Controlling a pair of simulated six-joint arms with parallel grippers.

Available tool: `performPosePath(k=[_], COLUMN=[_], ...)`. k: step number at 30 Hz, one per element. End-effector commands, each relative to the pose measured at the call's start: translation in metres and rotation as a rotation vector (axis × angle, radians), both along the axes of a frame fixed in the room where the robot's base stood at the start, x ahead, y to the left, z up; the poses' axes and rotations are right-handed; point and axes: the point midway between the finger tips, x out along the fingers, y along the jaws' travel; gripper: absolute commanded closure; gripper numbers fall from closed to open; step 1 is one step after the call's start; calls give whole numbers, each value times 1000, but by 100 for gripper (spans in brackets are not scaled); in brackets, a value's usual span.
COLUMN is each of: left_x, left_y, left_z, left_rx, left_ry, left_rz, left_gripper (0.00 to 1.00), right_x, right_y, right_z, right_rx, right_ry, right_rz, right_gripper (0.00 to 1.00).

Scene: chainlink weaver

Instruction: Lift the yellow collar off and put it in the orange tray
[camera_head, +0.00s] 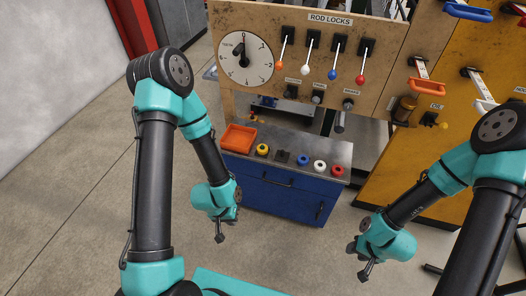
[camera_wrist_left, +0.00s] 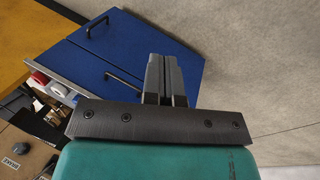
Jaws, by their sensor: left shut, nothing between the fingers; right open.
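The yellow collar (camera_head: 262,149) sits on the steel top of the blue cabinet, just right of the orange tray (camera_head: 239,137). The tray is at the left end of that top and looks empty. My left gripper (camera_head: 220,238) hangs in front of the cabinet, below and left of the collar, apart from it. In the left wrist view its fingers (camera_wrist_left: 165,78) are together with nothing between them. My right gripper (camera_head: 366,272) is at the lower right, open and empty, well away from the cabinet.
Right of the yellow collar are a dark square piece (camera_head: 282,156) and blue (camera_head: 303,160), white (camera_head: 320,166) and red (camera_head: 337,171) collars. A panel (camera_head: 300,60) with a dial and several levers stands behind. The blue cabinet (camera_head: 275,190) has handles on its front. The floor in front is clear.

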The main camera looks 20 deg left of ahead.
Motion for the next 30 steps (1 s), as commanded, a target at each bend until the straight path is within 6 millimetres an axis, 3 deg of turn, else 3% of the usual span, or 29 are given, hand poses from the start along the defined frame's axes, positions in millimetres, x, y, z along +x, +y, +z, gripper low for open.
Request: performPosePath(k=[6,30], left_x=[0,0], left_y=[0,0], left_z=[0,0], left_rx=[0,0], left_ry=[0,0], left_rz=[0,0], left_gripper=[99,22], right_x=[0,0], right_y=[0,0], right_z=[0,0], right_rx=[0,0], right_ry=[0,0], right_rz=[0,0], right_gripper=[59,59])
